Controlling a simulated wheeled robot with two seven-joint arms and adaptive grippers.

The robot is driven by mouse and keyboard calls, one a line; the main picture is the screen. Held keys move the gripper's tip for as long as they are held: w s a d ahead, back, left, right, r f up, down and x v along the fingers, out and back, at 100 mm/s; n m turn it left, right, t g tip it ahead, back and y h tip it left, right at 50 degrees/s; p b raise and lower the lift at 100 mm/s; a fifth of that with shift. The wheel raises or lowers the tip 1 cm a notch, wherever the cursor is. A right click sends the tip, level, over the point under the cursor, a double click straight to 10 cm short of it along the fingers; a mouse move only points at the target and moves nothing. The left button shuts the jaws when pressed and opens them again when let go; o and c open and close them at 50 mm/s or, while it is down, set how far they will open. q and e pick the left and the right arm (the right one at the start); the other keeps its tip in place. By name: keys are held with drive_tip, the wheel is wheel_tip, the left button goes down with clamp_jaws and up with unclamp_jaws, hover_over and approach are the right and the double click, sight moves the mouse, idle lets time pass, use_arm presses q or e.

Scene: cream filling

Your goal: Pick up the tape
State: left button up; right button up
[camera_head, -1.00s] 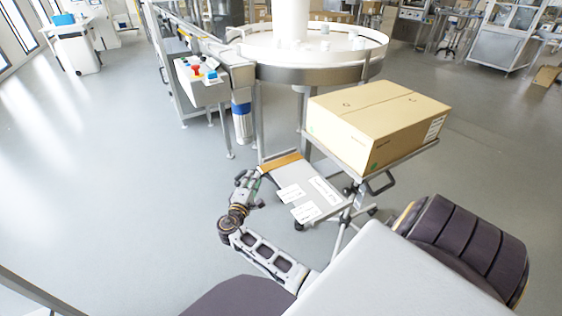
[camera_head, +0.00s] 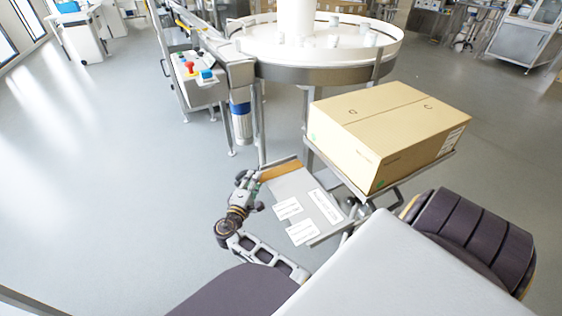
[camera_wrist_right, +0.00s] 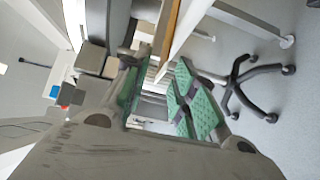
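I cannot make out a roll of tape for certain in either view. White labels (camera_head: 288,208) lie on the tray.
A closed cardboard box (camera_head: 385,130) stands on a cart just right of the tray. A round white turntable (camera_head: 330,50) is behind, with a machine panel with colored buttons (camera_head: 198,78) to its left. A wheeled chair base (camera_wrist_right: 245,82) shows in the wrist view. Left floor is clear.

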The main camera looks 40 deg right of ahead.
use_arm(q)
drive_tip(key=shift+a, duration=0.1)
use_arm(e)
drive_tip(key=shift+r, duration=0.1)
use_arm(q)
drive_tip(key=shift+s+f, duration=0.1)
drive_tip(key=shift+s, duration=0.05)
use_arm(e)
clamp_jaws()
use_arm(q)
drive_tip(key=shift+s+f, duration=0.1)
idle(0.3)
drive_tip(key=f+p, duration=0.2)
drive_tip(key=f+g+p, duration=0.1)
drive_tip(key=shift+a+f, duration=0.35)
use_arm(e)
wheel_tip(320, 180, up, 10)
